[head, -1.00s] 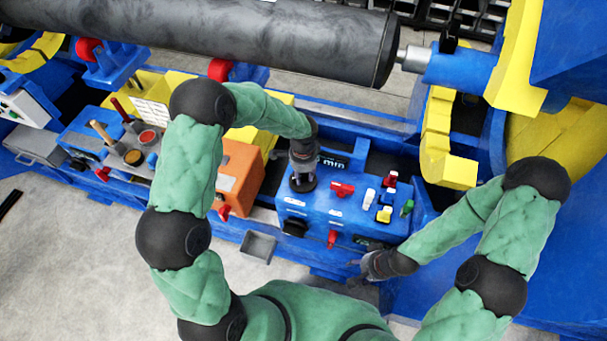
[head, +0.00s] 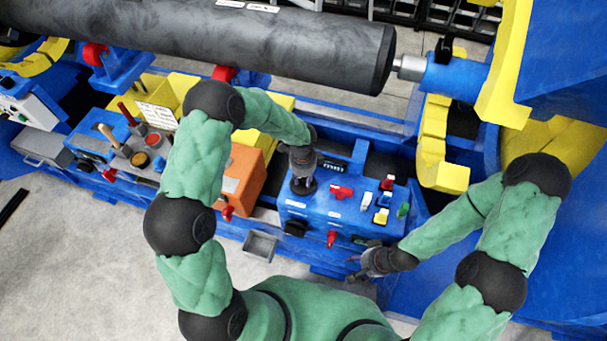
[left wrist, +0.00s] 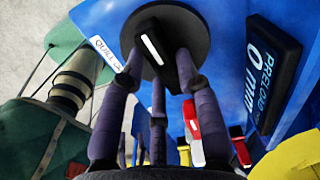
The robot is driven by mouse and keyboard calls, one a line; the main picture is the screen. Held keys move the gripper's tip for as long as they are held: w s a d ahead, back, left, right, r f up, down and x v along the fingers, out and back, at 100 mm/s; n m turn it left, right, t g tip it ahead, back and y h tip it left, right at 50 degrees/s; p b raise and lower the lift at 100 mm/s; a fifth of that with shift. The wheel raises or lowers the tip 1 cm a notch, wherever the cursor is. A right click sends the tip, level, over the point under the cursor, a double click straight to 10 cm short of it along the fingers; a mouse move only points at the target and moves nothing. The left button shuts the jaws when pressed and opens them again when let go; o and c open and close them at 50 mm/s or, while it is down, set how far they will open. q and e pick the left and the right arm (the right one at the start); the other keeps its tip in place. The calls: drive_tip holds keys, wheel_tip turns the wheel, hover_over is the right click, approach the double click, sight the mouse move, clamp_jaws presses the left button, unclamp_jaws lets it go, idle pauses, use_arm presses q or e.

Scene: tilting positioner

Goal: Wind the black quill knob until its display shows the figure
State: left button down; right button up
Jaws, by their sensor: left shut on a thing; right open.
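The black quill knob (left wrist: 193,30) is a round disc with a raised bar and a white mark line, mounted on the blue control box (head: 322,213). My left gripper (left wrist: 155,72) is shut on this knob, with its purple-grey fingers around the bar. In the head view my left gripper (head: 303,183) reaches down onto the knob from above. The black display (left wrist: 268,75) beside it reads "PRELOAD" and "0 mm"; a label (left wrist: 106,52) near the knob begins "QUILL". My right gripper (head: 361,266) is open and empty at the box's front right corner.
The box also carries a red handle (head: 341,192), a lower red knob (head: 331,238), a black knob (head: 295,228) and several small coloured switches. An orange box (head: 247,170) stands to its left. A small grey tray (head: 260,246) sits in front. A large dark cylinder (head: 300,40) spans behind.

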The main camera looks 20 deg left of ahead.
use_arm(q)
drive_tip(key=m+p, duration=0.2)
drive_tip(key=m, duration=0.2)
drive_tip(key=shift+a+r+p, duration=0.1)
drive_tip(key=shift+p, duration=0.3)
drive_tip(key=shift+m+p, duration=0.65)
drive_tip(key=shift+m, duration=0.65)
drive_tip(key=c, duration=0.9)
unclamp_jaws()
drive_tip(key=shift+w, duration=0.1)
wheel_tip(320, 180, up, 12)
drive_tip(key=shift+f, duration=0.15)
